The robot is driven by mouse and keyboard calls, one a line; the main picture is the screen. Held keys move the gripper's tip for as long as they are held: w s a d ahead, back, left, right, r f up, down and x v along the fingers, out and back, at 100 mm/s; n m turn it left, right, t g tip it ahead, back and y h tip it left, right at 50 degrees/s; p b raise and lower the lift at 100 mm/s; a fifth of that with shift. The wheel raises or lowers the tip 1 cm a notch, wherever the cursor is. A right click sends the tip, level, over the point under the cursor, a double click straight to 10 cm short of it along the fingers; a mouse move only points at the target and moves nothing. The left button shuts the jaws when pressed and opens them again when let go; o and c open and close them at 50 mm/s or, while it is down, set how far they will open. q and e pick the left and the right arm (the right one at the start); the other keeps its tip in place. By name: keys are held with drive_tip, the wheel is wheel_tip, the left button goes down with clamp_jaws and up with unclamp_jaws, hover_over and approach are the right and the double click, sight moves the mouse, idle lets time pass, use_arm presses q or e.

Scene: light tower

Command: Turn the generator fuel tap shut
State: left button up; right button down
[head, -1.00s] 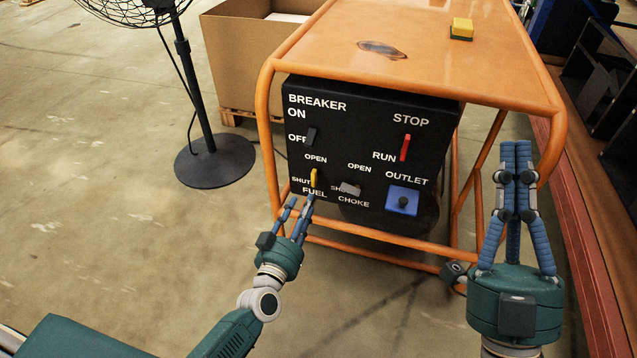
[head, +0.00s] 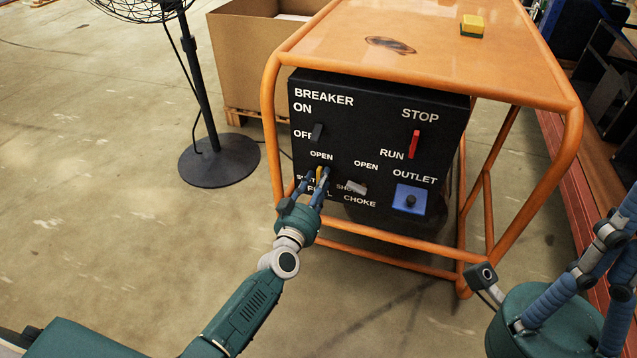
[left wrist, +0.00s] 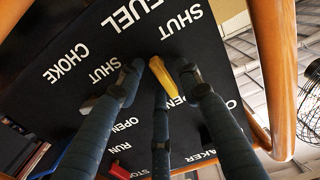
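The yellow fuel tap (head: 319,173) is on the generator's black panel (head: 375,125), between the OPEN and SHUT labels above FUEL. In the left wrist view the yellow tap (left wrist: 164,77) points towards OPEN. My left gripper (head: 317,181) is at the panel with its fingers spread around the tap. In the left wrist view its fingers (left wrist: 160,85) are apart, one on each side of the tap and one in line with it; contact is unclear. My right gripper (head: 612,245) is at the right edge, its fingers close together and tips partly cut off.
The grey choke lever (head: 356,187), blue outlet (head: 410,199), red run switch (head: 414,144) and dark breaker switch (head: 317,132) share the panel. The orange frame (head: 272,140) surrounds it. A fan (head: 215,160) and cardboard box (head: 240,60) stand left. A yellow-green sponge (head: 472,25) lies on top.

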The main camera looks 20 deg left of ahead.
use_arm(q)
clamp_jaws()
drive_tip(key=n, duration=0.3)
drive_tip(key=shift+a+n, duration=0.2)
drive_tip(key=shift+n, duration=0.2)
drive_tip(key=n, duration=0.4)
drive_tip(key=a+n+b, duration=0.1)
drive_tip(key=n, duration=0.4)
drive_tip(key=f+n+b, duration=0.1)
drive_tip(key=n, duration=0.4)
drive_tip(key=shift+a, duration=0.2)
idle(0.4)
